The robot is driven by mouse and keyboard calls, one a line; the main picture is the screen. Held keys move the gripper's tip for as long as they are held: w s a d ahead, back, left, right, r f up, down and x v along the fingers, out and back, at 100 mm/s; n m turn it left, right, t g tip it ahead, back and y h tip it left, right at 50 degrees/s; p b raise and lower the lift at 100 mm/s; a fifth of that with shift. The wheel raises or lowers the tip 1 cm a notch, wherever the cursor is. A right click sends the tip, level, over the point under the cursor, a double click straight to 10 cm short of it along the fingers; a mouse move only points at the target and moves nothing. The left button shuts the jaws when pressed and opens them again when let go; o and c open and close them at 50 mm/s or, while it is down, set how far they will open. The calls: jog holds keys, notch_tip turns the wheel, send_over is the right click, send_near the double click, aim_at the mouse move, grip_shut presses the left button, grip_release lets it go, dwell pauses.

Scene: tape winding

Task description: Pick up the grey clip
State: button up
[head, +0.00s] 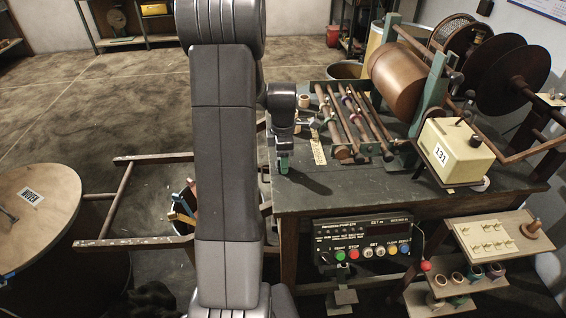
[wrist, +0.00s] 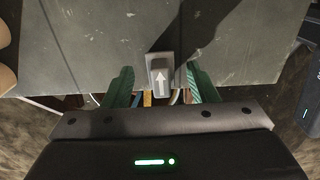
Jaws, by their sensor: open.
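The grey clip (wrist: 160,76) shows in the wrist view as a small grey block with a white arrow on its face. It sits at the edge of the dark table (wrist: 85,45). My gripper (wrist: 160,70) has two green fingers, one on each side of the clip, with a visible gap on both sides. The jaws are open and hold nothing. In the head view my gripper (head: 283,163) points down over the table's left edge, and I cannot make out the clip there.
A rack of wooden rods (head: 352,120) lies to the right of my gripper, with a cream box marked 131 (head: 455,150) beyond. A control panel (head: 363,240) is below the table front. The tabletop right of my gripper is partly clear.

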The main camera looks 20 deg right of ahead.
jog(key=shift+f, duration=0.5)
jog(key=c, duration=1)
jog(key=shift+c, duration=0.2)
